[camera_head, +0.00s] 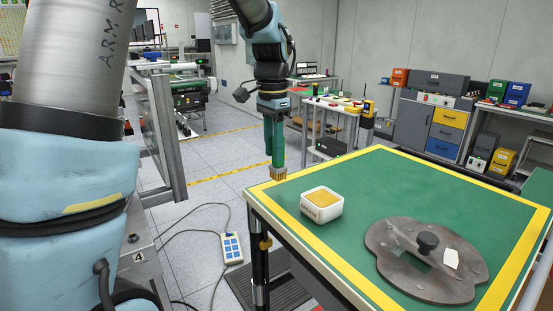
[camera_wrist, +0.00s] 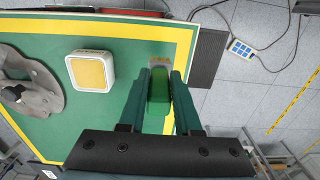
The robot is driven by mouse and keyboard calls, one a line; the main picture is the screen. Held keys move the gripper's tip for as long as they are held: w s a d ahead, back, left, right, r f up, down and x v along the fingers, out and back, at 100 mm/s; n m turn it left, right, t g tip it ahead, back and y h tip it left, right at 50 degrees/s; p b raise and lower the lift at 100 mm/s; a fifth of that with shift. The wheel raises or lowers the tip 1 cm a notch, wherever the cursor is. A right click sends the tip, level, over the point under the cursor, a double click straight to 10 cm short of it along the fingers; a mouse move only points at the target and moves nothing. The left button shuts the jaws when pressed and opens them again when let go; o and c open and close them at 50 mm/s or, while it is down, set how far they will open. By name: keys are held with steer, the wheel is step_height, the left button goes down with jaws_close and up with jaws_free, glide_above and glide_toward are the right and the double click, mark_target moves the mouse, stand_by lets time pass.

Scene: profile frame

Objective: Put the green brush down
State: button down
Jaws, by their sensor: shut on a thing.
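The green brush (camera_wrist: 158,88) is between the two dark green fingers of my gripper (camera_wrist: 160,76), which is shut on it. In the head view my gripper (camera_head: 274,150) points straight down at the far left corner of the green table (camera_head: 390,180). The brush's tan bristles (camera_head: 278,173) face down at the yellow border there. I cannot tell whether the bristles touch the table. The fingers hide much of the brush handle.
A white box with a yellow top (camera_head: 322,205) stands on the table near the brush. A grey metal plate with a black knob (camera_head: 428,262) lies at the right. The table's middle and back are clear. A blue-buttoned control box (camera_head: 232,247) lies on the floor.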

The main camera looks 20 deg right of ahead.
mark_target(274, 167)
steer(key=shift+f+p, duration=0.45)
steer(key=shift+f, duration=1.45)
steer(key=shift+f, duration=0.15)
steer(key=c, duration=0.6)
jaws_free()
